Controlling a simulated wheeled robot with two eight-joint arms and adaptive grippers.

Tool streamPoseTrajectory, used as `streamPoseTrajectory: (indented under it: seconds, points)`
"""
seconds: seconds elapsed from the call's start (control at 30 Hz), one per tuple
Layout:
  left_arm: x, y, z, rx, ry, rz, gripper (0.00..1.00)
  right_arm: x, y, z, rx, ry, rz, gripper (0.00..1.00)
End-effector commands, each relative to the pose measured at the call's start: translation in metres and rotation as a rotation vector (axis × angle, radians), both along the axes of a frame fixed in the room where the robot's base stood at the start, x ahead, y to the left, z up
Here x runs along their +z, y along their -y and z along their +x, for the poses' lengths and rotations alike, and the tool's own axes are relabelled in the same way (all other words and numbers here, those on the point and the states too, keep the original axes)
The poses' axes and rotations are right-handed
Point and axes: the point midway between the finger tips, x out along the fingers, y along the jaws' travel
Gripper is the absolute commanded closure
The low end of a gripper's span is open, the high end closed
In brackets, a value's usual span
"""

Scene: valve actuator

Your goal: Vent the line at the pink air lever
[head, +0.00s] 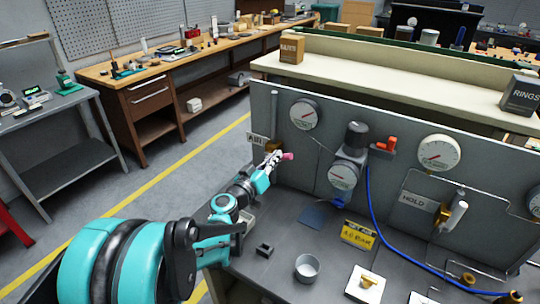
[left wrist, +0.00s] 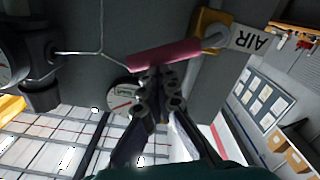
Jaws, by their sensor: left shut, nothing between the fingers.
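The pink air lever (head: 288,156) sticks out from the grey panel beside the AIR label (head: 257,138). In the left wrist view the lever (left wrist: 165,54) is a pink bar on a metal stem from a brass valve body (left wrist: 207,27). My left gripper (head: 274,159) is at the lever, its fingers together and empty. In the left wrist view its fingertips (left wrist: 158,76) overlap the lower edge of the pink bar. I cannot tell whether they touch it. My right gripper is not in view.
The panel carries several gauges, one of them (head: 304,114) above the lever.

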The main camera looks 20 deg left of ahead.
Motion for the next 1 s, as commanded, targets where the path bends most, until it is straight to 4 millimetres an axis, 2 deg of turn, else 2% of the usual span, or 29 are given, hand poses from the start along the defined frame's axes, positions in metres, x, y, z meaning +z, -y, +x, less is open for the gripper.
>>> streamPoseTrajectory:
  seconds: [0.4, 1.0]
  points:
    - [-0.024, 0.014, -0.002, -0.001, 0.044, 0.314, 1.00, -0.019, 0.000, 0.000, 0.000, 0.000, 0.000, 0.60]
    - [-0.032, 0.017, -0.002, 0.000, 0.044, 0.312, 1.00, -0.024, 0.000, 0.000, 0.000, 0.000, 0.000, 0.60]
